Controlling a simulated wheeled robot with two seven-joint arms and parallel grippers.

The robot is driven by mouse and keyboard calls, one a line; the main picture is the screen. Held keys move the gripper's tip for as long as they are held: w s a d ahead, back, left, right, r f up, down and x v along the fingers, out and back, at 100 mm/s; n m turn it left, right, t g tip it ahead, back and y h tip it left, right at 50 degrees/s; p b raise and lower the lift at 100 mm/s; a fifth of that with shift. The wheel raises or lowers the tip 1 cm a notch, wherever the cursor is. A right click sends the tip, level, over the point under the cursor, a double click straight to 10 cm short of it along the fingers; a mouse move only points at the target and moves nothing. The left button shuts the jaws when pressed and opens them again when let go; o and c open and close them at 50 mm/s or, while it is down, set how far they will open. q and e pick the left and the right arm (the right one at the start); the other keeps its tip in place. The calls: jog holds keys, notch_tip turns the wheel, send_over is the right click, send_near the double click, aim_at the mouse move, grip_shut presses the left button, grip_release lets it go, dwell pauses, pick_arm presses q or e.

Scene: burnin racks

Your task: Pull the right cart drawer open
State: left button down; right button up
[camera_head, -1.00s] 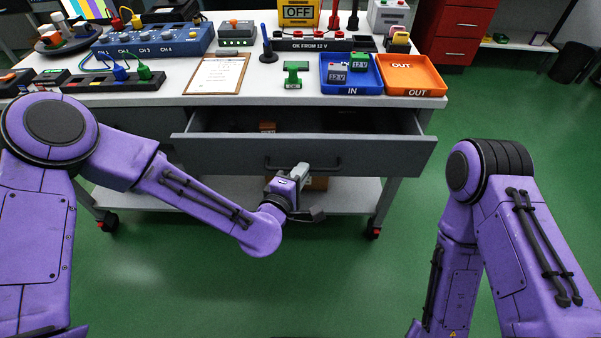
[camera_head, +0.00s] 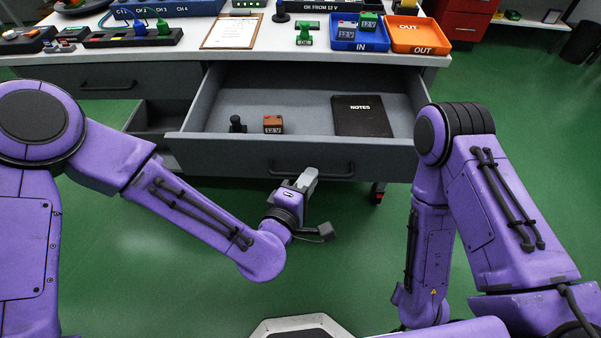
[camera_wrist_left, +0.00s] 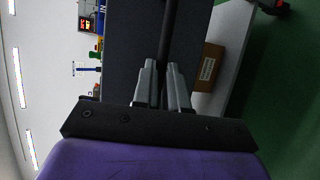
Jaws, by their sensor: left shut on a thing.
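The right cart drawer (camera_head: 225,150) is pulled far out from under the worktop, and its inside shows. It holds a dark notebook marked NOTES (camera_head: 361,117), a small brown 12 V block (camera_head: 273,125) and a small black object (camera_head: 236,124). The dark bar handle (camera_head: 335,174) runs along the drawer front.
Another drawer (camera_head: 105,85) at the left is closed. The worktop carries a clipboard (camera_head: 232,32), a blue IN tray (camera_head: 378,41) and an orange OUT tray (camera_head: 440,48). A cardboard box (camera_wrist_left: 208,67) sits on the lower shelf. Green floor is clear around the cart.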

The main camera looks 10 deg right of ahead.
dwell(0.3)
pick_arm(q)
jog(key=c, duration=1.2)
grip_release()
jog(key=shift+o, duration=0.2)
jog(key=shift+s+a, duration=0.1)
jog(key=shift+s, duration=0.05)
jog(key=p+v, duration=0.5)
jog(key=v, duration=0.5)
jog(key=shift+s+a, duration=0.1)
jog(key=shift+s, duration=0.05)
